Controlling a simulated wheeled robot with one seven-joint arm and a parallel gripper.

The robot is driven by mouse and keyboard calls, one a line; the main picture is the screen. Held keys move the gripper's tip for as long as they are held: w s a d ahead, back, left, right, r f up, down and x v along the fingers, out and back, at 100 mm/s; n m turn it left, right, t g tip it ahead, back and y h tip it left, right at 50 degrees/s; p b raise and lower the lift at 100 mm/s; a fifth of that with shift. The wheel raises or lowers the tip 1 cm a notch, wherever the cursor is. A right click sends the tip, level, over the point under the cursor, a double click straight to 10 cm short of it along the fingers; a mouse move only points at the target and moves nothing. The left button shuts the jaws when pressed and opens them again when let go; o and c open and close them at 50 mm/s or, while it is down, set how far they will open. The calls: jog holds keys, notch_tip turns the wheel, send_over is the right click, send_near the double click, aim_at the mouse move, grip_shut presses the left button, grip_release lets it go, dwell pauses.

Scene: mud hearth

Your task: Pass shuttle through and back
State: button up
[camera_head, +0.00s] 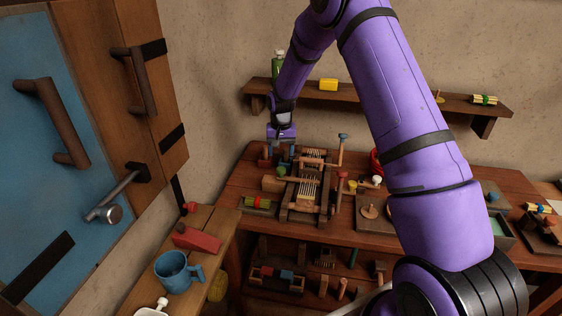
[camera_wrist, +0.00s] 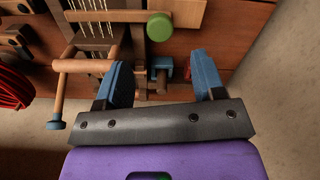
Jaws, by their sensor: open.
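A small wooden table loom (camera_head: 308,190) with pale warp threads stands on the workbench; part of it also shows at the top of the wrist view (camera_wrist: 100,28). A light wooden bar (camera_wrist: 130,15) with a round green knob (camera_wrist: 159,26) lies across the loom; the green knob also shows in the head view (camera_head: 281,171). I cannot tell for sure whether this bar is the shuttle. My gripper (camera_wrist: 160,76) is open, with its blue fingers apart, above the loom's far left end. A small blue and brown part (camera_wrist: 160,69) shows between the fingers, not gripped.
A wall shelf (camera_head: 385,92) runs behind the bench. A wooden board with a round piece (camera_head: 370,210) sits right of the loom. A blue mug (camera_head: 178,272) and a red block (camera_head: 197,239) stand on the side table, beside a blue cabinet door (camera_head: 40,130). My arm hides part of the bench.

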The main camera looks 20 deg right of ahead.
notch_tip(320, 180, up, 3)
jog(key=shift+r, duration=0.15)
